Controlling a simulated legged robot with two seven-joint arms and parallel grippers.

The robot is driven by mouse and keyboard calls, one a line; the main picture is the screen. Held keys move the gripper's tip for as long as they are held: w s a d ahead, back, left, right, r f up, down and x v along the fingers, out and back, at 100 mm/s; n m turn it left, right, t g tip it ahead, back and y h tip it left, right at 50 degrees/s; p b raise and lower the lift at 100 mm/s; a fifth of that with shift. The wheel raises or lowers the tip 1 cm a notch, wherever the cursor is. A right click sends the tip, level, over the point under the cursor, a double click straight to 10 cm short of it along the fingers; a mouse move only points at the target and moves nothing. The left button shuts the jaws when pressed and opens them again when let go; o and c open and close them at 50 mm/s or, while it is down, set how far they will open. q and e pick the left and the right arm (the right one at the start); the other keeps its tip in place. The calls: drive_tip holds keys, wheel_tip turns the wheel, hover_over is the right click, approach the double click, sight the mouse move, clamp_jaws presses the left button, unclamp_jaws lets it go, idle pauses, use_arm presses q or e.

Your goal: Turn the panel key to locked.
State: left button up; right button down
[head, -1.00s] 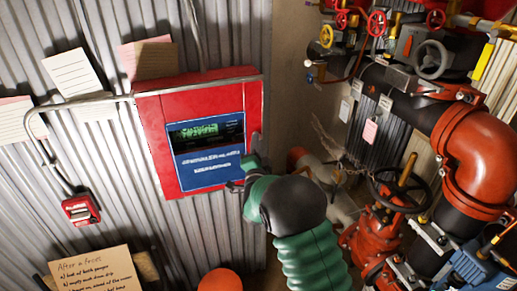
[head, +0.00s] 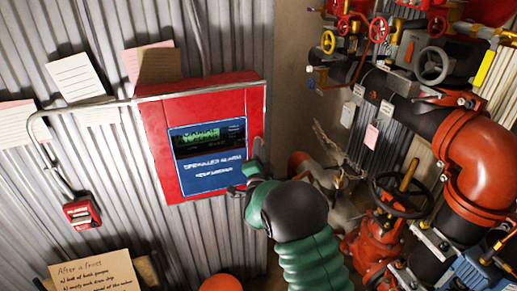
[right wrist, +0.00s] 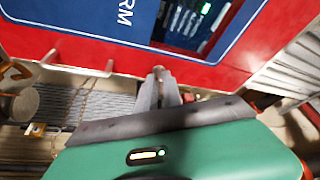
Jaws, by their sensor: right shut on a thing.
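The red alarm panel (head: 157,160), with a blue face (head: 210,180) and a lit green display (head: 198,137), hangs on the corrugated wall. My right gripper (head: 247,170) is at the panel's lower right edge, its green and black body below and to the right. In the right wrist view, its fingers (right wrist: 164,88) are shut on a small part at the panel's red edge. This is where the panel key appears to be, but the fingers hide most of it, so its turn cannot be read. My left gripper is not in view.
Red pipes (head: 480,165), a dark valve handwheel (head: 402,192) and small red handwheels (head: 378,30) crowd the right side. A red call box (head: 82,212) and paper notes (head: 75,77) are on the wall at left. A grey conduit (head: 85,108) runs to the panel.

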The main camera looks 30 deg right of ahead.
drive_tip(key=shift+f, duration=0.1)
drive_tip(key=c, duration=1.8)
unclamp_jaws()
drive_tip(key=shift+o, duration=1)
drive_tip(key=shift+w+d, duration=0.1)
drive_tip(key=shift+w+d+f, duration=0.1)
drive_tip(key=b+v, duration=0.4)
drive_tip(key=v, duration=1.3)
drive_tip(key=shift+w, duration=0.1)
